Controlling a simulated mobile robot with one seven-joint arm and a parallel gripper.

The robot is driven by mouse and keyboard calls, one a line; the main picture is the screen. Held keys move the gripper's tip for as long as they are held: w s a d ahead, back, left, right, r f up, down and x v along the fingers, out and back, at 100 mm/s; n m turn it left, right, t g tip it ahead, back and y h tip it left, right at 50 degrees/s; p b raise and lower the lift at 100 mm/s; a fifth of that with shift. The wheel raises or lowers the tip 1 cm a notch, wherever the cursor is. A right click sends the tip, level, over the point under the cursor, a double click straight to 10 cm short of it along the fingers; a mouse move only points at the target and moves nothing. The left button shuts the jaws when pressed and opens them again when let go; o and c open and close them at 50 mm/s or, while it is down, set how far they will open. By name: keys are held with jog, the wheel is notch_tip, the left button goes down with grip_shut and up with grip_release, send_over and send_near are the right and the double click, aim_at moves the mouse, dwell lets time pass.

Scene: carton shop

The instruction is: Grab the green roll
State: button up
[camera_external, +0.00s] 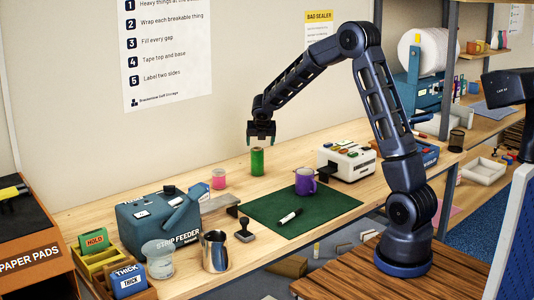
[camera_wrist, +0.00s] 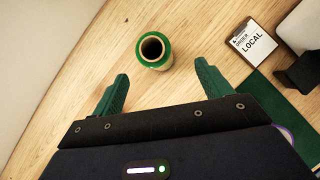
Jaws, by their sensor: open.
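The green roll (camera_external: 257,162) stands upright on the wooden table, behind the green mat. In the wrist view the green roll (camera_wrist: 154,51) is seen from above, with a dark hollow core. My gripper (camera_external: 261,139) is above the roll in the external view, pointing down. In the wrist view the two green fingers of my gripper (camera_wrist: 164,82) are spread wide, with nothing between them. The roll is beyond the fingertips there, lined up with the gap. Nothing hides the roll in either view.
A pink roll (camera_external: 218,179) stands to the left. A purple mug (camera_external: 305,182) and a marker (camera_external: 289,217) are on the green mat (camera_external: 335,203). A white machine (camera_external: 346,161) stands to the right. A card marked LOCAL (camera_wrist: 252,42) lies right of the roll.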

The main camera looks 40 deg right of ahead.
aim_at(257, 157)
jog(key=shift+w+f, duration=0.4)
jog(key=shift+f, duration=0.15)
jog(key=x, duration=1)
jog(key=shift+w+a+f, duration=0.1)
jog(key=shift+w+f, duration=0.15)
jog(key=shift+f, duration=0.05)
jog(key=shift+r, duration=0.1)
jog(key=c, duration=1.2)
